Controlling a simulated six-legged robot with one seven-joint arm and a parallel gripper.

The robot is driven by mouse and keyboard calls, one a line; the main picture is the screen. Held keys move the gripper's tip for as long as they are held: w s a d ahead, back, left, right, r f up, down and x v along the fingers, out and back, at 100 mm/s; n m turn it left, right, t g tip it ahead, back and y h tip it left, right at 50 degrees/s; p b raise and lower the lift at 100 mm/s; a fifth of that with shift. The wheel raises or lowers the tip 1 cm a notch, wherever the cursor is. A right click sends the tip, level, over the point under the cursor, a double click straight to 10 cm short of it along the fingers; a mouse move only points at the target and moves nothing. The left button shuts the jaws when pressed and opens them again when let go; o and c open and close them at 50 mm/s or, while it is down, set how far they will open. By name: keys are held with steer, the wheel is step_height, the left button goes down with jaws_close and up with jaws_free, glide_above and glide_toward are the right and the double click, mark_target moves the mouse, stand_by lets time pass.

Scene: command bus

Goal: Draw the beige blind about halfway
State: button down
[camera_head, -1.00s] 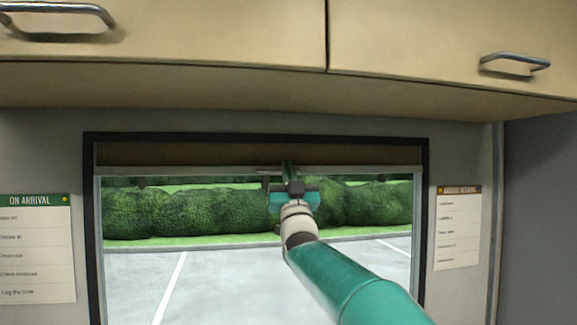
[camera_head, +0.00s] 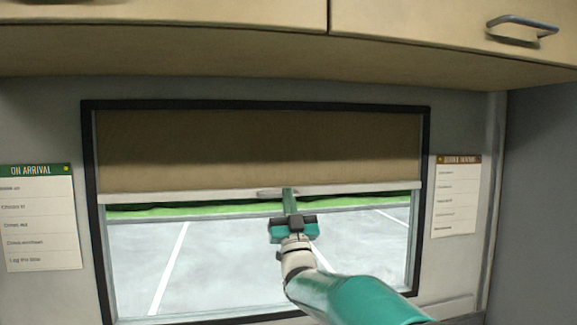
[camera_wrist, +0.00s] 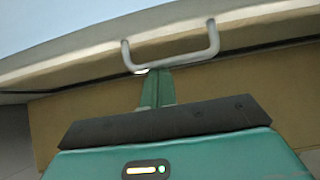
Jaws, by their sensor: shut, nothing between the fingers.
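The beige blind (camera_head: 250,150) hangs flat in the upper part of the dark-framed window and covers a bit under half of it. Its pale bottom bar (camera_head: 150,197) runs across the window, with a small grey pull handle (camera_head: 270,192) at mid-width. In the wrist view the handle is a grey U-shaped loop (camera_wrist: 178,64). My gripper (camera_head: 289,192) is shut and empty, with its fingertips at the handle. The fingers also show in the wrist view (camera_wrist: 155,80), meeting the loop's crossbar. I cannot tell whether they press on it or sit just in front.
Wooden overhead cabinets (camera_head: 180,35) with a metal handle (camera_head: 522,26) overhang the window. Notices hang on the wall at left (camera_head: 40,220) and right (camera_head: 457,195). The space in front of the lower window is clear apart from my arm.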

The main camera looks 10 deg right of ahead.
step_height(320, 180, down, 12)
steer(key=shift+w, duration=0.15)
stand_by(0.4)
